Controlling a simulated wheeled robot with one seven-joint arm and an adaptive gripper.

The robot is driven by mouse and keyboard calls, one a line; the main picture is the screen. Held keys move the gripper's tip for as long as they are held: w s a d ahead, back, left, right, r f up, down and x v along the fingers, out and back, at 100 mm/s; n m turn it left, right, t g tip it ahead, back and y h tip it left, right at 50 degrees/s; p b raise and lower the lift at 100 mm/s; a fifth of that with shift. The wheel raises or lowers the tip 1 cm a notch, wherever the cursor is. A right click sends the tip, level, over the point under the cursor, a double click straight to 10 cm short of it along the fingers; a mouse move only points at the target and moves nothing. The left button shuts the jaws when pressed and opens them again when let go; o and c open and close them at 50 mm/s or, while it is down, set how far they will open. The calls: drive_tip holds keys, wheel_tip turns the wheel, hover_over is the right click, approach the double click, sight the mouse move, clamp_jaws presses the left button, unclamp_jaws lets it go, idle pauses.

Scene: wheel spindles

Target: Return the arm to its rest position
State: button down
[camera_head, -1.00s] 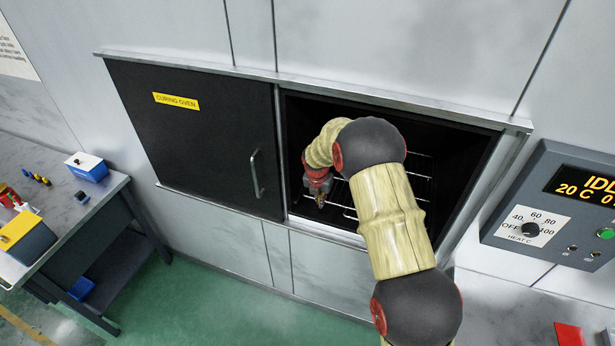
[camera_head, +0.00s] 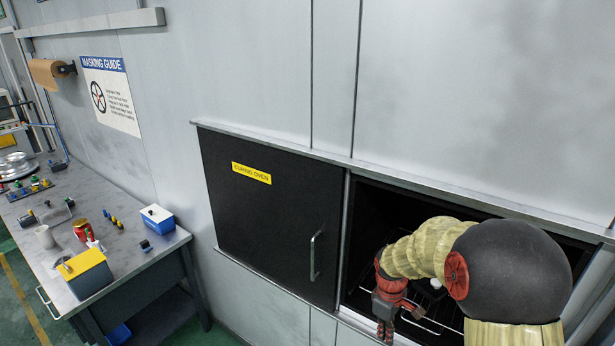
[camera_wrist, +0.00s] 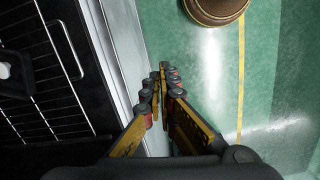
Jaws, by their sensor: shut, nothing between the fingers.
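My gripper (camera_head: 386,330) hangs fingers down at the front edge of the curing oven's open right half, with my bent arm reaching across the opening. In the wrist view its fingers (camera_wrist: 164,72) are together, with nothing between them. They are beside the pale front edge of the oven (camera_wrist: 122,45), over the green floor. The oven's wire rack (camera_wrist: 45,75) shows at the left of the wrist view. A dark part with a white knob (camera_wrist: 4,70) sits on it, cut off by the picture edge. My arm hides much of the opening in the head view.
The oven's dark sliding door (camera_head: 270,215) covers the left half, its handle (camera_head: 313,255) close to my gripper. A workbench (camera_head: 160,262) with a blue box (camera_head: 158,219), a yellow-topped box (camera_head: 84,273) and small items stands left. Green floor (camera_wrist: 200,110) is clear below my gripper.

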drive_tip(key=s+a+r+m+t+b, duration=0.1)
drive_tip(key=s+m+t+b, duration=0.1)
drive_tip(key=s+b, duration=0.4)
drive_tip(key=s+a+r+m+t+b, duration=0.1)
drive_tip(key=s+r+m+t+b, duration=0.1)
drive_tip(key=s+m+b, duration=0.2)
drive_tip(key=s+a+r+m+t+y+b, duration=0.1)
drive_tip(key=s+r+m+t+b, duration=0.1)
drive_tip(key=s+b, duration=0.7)
drive_tip(key=s+m, duration=0.1)
drive_tip(key=s, duration=0.5)
drive_tip(key=shift+s+a+b, duration=0.15)
drive_tip(key=shift+b, duration=0.2)
drive_tip(key=shift+r, duration=0.1)
